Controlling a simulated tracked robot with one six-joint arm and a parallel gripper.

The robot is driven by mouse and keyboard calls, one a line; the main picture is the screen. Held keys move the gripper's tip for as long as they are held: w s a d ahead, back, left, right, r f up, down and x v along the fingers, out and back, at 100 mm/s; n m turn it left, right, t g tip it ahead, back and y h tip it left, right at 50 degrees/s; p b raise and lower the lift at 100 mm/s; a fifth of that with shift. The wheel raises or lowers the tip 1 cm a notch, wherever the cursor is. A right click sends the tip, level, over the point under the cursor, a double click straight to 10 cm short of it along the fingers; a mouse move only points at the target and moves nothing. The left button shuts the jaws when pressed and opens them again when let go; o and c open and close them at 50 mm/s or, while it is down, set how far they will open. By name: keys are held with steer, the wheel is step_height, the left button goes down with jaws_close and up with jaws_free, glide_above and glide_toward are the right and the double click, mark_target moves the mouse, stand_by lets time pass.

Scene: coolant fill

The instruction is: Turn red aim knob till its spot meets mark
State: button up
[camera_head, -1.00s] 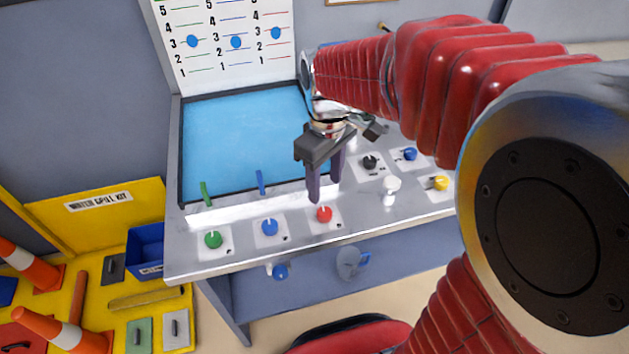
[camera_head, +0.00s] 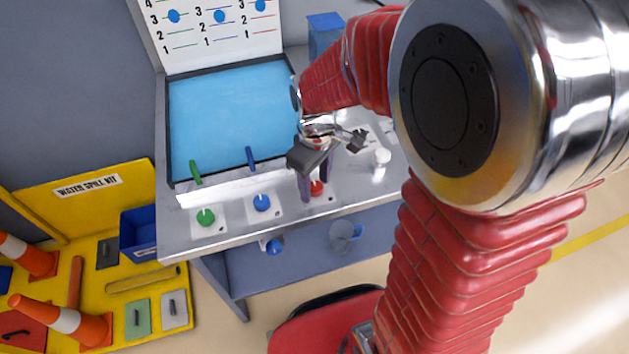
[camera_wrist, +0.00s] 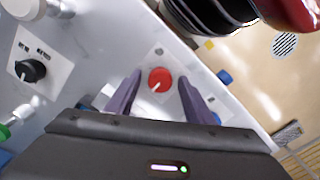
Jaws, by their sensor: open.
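The red knob (camera_head: 317,188) sits on a pale plate at the front right of the metal console, partly hidden behind a finger. In the wrist view the red knob (camera_wrist: 160,80) lies between my fingertips, its white pointer line toward the lower left. My gripper (camera_head: 315,192) is open, fingers pointing down on either side of the knob; a gap shows on both sides in the wrist view. A white board (camera_head: 205,35) behind the blue panel (camera_head: 230,115) has numbered scales with blue dots. I cannot tell which spot and mark belong to the red knob.
A green knob (camera_head: 205,217) and a blue knob (camera_head: 262,203) stand left of the red one. A white knob (camera_head: 382,158) is to its right. A black knob (camera_wrist: 31,70) shows in the wrist view. A yellow spill kit (camera_head: 75,205) stands on the left.

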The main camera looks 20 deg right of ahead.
steer(key=shift+c, duration=0.6)
steer(key=c, duration=0.9)
steer(key=shift+m, duration=0.4)
steer(key=m, duration=0.3)
steer(key=shift+m, duration=1.8)
steer(key=o, duration=1)
